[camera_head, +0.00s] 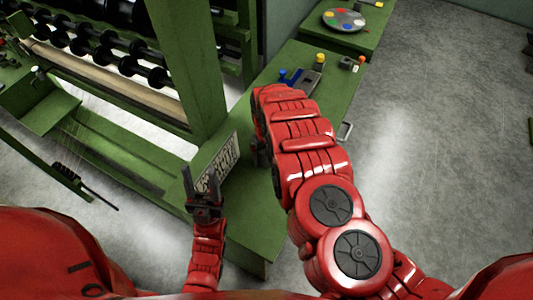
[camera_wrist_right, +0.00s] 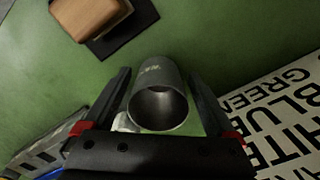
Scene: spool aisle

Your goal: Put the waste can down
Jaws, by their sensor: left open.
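The waste can, a small dark grey open cylinder (camera_wrist_right: 158,72), stands between the two fingers of my right gripper (camera_wrist_right: 160,82) in the right wrist view. Its round mouth faces the camera, and part of a pale label shows on its side. The green bench top lies behind it; I cannot tell whether its base touches it. In the head view my right arm hides the can and most of that gripper. My left gripper (camera_head: 203,188) is open and empty, beside the green bench (camera_head: 322,118).
A lettered white sign (camera_wrist_right: 285,120) lies near the can at right. A brown block on a dark pad (camera_wrist_right: 105,22) is beyond it. Small tools and a yellow-topped item (camera_head: 320,60) stand at the bench's far end. A green rack post (camera_head: 185,60) rises at left.

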